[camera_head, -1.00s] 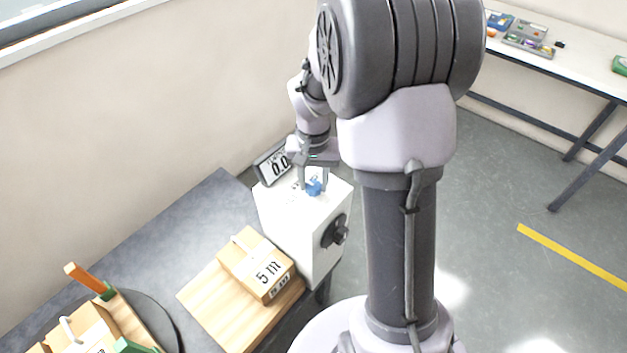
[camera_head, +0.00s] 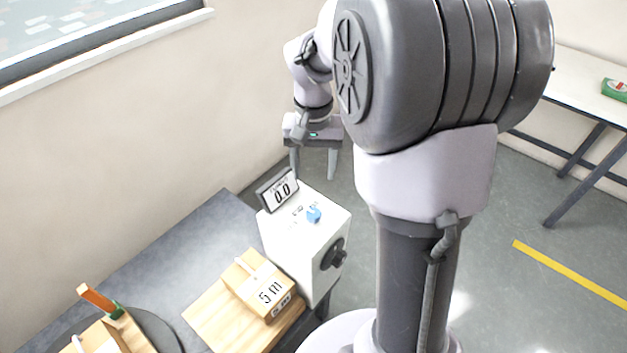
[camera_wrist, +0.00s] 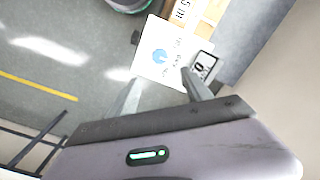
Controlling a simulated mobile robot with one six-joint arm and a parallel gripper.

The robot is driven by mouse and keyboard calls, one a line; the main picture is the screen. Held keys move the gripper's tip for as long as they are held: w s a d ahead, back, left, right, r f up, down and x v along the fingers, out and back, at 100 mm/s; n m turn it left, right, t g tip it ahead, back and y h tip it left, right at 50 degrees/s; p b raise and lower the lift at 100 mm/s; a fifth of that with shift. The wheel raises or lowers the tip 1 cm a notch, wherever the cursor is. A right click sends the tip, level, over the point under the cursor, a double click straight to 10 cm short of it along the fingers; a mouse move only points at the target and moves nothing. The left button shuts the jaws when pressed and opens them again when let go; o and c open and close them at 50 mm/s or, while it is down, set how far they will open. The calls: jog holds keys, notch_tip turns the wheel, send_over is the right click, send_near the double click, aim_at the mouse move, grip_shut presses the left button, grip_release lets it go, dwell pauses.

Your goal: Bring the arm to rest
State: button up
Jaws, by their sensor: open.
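My gripper (camera_head: 314,164) is open and empty in the head view. It hangs above and behind the white box (camera_head: 305,238), clear of it, with its fingers pointing down. The box has a blue knob (camera_head: 313,215) on top, a display (camera_head: 278,191) reading 0.0 and a black knob (camera_head: 333,254) on its side. In the wrist view my two fingers (camera_wrist: 163,93) are spread apart with nothing between them. Beyond the fingertips are the blue knob (camera_wrist: 160,56) and the display (camera_wrist: 203,66).
Another wooden piece with an orange handle (camera_head: 98,299) is at the lower left. The grey table (camera_head: 165,243) has bare space. A white bench (camera_head: 580,85) stands at the right.

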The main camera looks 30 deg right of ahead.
notch_tip(320, 180, up, 2)
dwell(0.5)
jog(key=s+a+r+n+t+y+b, duration=0.1)
jog(key=s+a+r+t, duration=0.1)
jog(key=s+a, duration=0.6)
jog(key=s+a+r+n+t+y+b, duration=0.1)
jog(key=s+a+r+t+b, duration=0.1)
jog(key=s+a, duration=0.6)
jog(key=shift+s+a+r+t, duration=0.2)
jog(key=shift+s+t, duration=0.35)
jog(key=shift+t, duration=0.35)
